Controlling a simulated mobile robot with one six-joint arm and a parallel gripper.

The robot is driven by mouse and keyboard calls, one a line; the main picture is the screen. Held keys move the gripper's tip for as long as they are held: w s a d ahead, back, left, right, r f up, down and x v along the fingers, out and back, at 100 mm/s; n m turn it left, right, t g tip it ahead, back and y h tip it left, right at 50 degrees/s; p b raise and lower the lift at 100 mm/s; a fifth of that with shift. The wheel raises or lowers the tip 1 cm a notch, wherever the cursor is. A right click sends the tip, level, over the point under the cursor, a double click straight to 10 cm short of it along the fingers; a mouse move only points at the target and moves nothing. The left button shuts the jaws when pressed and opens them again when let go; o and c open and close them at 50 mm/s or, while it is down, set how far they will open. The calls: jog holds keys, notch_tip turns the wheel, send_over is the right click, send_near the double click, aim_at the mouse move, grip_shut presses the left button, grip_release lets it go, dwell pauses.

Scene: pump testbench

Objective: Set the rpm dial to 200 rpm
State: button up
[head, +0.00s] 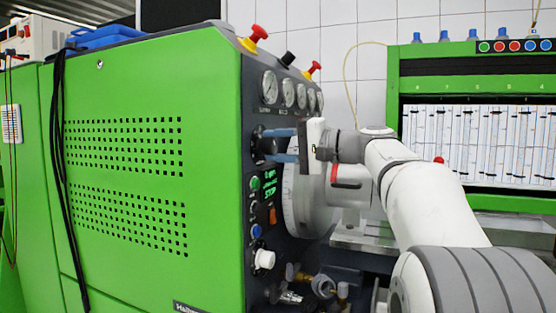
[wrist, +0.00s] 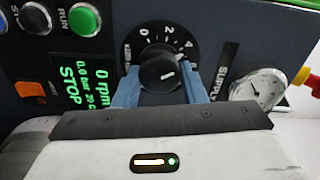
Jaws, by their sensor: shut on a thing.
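The rpm dial (wrist: 160,70) is a round black knob on a dark panel, with a white scale of numbers around it and a light mark on its face. My gripper (wrist: 160,88) has one blue finger on each side of the knob and is shut on it. In the head view my gripper (head: 270,145) reaches the panel from the right, below the gauges, and its fingers partly hide the knob. The green display (wrist: 82,85) reads 0 rpm, 0.0 bar and STOP.
A green RUN button (wrist: 85,20), a dark button (wrist: 37,18) and an orange switch (wrist: 30,92) lie left of the dial. A supply gauge (wrist: 258,88) is to its right. In the head view a white knob (head: 264,259) and brass fittings (head: 322,286) stick out lower down.

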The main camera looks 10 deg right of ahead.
jog(key=n+b, duration=0.4)
jog(key=n, duration=0.1)
jog(key=shift+f+n, duration=0.2)
jog(key=shift+n, duration=0.1)
jog(key=shift+r+n+b, duration=0.15)
jog(key=shift+n+b, duration=1.35)
jog(key=shift+n, duration=0.5)
jog(key=o, duration=1)
jog(key=shift+r, duration=0.1)
jog(key=v, duration=0.7)
jog(key=shift+s+d+p, duration=0.2)
jog(key=shift+s+p, duration=0.15)
jog(key=shift+p, duration=0.1)
jog(key=shift+a, duration=0.1)
